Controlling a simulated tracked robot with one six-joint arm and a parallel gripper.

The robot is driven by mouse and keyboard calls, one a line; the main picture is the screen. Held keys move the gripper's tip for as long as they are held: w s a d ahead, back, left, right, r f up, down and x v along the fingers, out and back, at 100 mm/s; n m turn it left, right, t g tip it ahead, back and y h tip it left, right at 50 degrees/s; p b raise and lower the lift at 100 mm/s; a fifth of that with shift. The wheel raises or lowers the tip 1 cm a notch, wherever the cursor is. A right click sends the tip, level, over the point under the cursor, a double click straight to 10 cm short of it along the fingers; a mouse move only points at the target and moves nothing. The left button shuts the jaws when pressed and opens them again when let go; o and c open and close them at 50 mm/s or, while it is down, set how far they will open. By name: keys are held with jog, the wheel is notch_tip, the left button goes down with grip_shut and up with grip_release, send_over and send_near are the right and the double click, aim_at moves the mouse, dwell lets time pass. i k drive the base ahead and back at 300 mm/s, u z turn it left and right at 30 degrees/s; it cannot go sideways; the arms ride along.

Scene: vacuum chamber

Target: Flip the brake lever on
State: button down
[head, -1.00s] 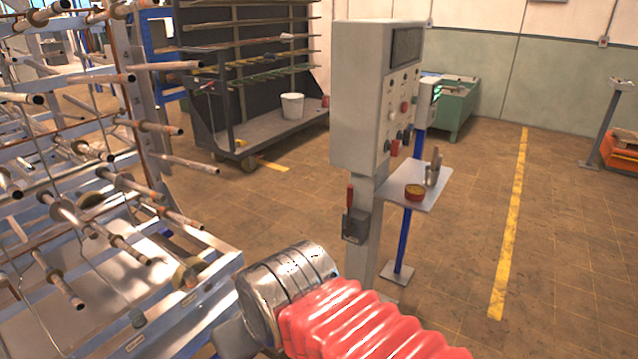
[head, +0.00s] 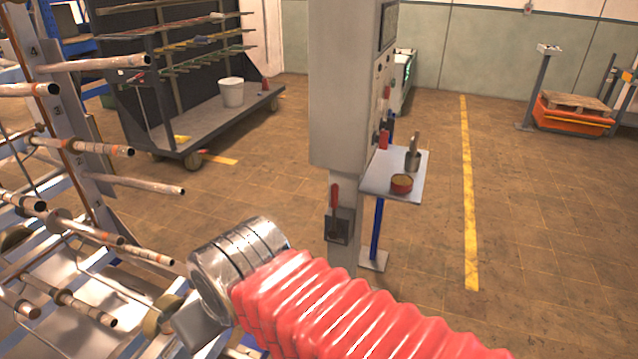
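A lever with a red handle (head: 335,196) sits on a small dark box (head: 339,226) fixed low on the post of the grey control cabinet (head: 343,90). The handle points upward. It looks like the brake lever, though no label can be read. My arm, with a red ribbed sleeve and a metal joint, crosses the lower middle of the head view, in front of and below the lever. My gripper is not in view.
A shelf (head: 408,167) with a round tin (head: 401,184) juts from the cabinet's right side. A rack with many rods (head: 90,150) stands close at left. A dark trolley with a white bucket (head: 231,92) is behind. Open floor (head: 540,220) lies to the right.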

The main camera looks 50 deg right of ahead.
aim_at(334, 233)
jog(key=z, duration=0.25)
jog(key=i, duration=0.85)
jog(key=z, duration=0.3)
